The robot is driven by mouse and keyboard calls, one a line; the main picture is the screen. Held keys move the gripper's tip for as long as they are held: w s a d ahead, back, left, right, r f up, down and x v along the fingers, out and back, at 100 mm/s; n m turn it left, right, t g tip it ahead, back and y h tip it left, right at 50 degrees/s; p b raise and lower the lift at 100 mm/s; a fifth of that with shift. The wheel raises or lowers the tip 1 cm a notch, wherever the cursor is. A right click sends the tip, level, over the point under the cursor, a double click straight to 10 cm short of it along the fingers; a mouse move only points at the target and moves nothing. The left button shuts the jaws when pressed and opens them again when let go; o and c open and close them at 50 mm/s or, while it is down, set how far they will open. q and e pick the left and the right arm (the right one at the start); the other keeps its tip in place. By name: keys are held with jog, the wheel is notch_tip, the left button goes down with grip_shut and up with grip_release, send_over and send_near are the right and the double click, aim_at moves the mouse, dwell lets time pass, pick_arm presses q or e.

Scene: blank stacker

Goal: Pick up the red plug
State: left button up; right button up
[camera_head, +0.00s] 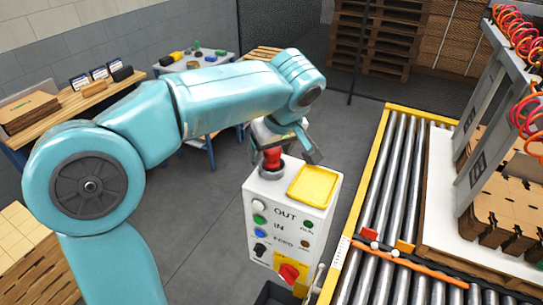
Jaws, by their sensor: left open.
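A red plug (271,159) stands upright on top of a white control box (257,187), at the back left of its top face. My left gripper (285,153) is over the box with its fingers pointing down. It is open, with one finger to the right of the plug. The other finger and the upper part of the plug are partly hidden by the gripper, so I cannot tell whether they touch. My right gripper is not in view.
A yellow tray (314,186) lies on the box beside the plug. A roller conveyor (392,190) with a yellow frame is at the right. A wooden bench (97,98) and a small table with items are behind. Grey floor is free between.

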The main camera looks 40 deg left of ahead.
pick_arm(q)
jog(key=shift+w+f, duration=0.15)
jog(key=shift+w, duration=0.1)
jog(key=shift+s+a, duration=0.1)
jog(key=shift+s, duration=0.1)
jog(key=c, duration=1.2)
jog(key=shift+o, duration=0.2)
jog(key=shift+w, duration=0.1)
